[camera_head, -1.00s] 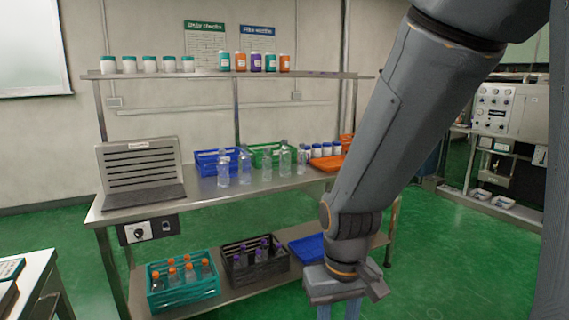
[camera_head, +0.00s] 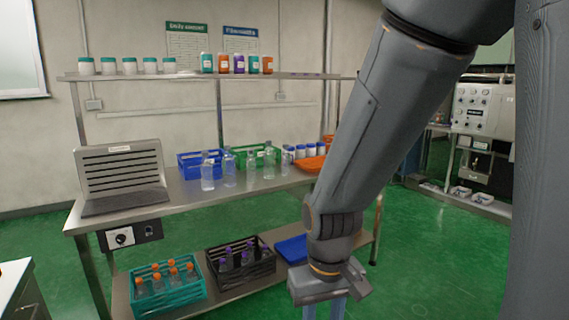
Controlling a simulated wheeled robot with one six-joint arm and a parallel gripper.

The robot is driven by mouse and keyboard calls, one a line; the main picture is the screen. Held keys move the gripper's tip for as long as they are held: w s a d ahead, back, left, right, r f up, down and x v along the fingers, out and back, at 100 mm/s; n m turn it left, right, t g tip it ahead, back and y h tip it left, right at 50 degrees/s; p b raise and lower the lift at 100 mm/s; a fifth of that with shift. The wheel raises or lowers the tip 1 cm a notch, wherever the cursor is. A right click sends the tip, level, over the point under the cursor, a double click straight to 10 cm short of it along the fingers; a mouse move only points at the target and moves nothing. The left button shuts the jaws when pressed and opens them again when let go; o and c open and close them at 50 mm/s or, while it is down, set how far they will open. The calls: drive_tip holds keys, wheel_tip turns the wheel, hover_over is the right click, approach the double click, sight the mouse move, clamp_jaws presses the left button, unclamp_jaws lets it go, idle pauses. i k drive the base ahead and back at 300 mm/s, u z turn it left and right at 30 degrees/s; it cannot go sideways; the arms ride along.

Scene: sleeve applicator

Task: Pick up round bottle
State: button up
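Several clear bottles stand upright in a loose row on the steel bench. The leftmost clear bottle (camera_head: 207,172) is nearest the bench's front edge, with another clear bottle (camera_head: 230,170) beside it. More clear bottles (camera_head: 268,163) stand to the right. I cannot tell which one the task calls round. My gripper (camera_head: 324,309) hangs low at the bottom of the picture, to the right of the bottles and in front of the bench. Its two fingers look apart and hold nothing visible. Their tips are cut off by the picture's lower edge.
The steel bench (camera_head: 155,212) also holds a grey slatted machine (camera_head: 122,172), a blue crate (camera_head: 190,166), a green crate (camera_head: 240,153), white jars and an orange tray (camera_head: 312,165). Crates of bottles and a blue tray (camera_head: 291,249) fill the lower shelf. Green floor is clear at right.

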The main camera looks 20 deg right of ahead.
sight(268, 155)
drive_tip(key=z, duration=0.4)
drive_tip(key=i, duration=0.9)
drive_tip(key=z, duration=0.5)
drive_tip(key=i, duration=0.9)
drive_tip(key=u, duration=0.15)
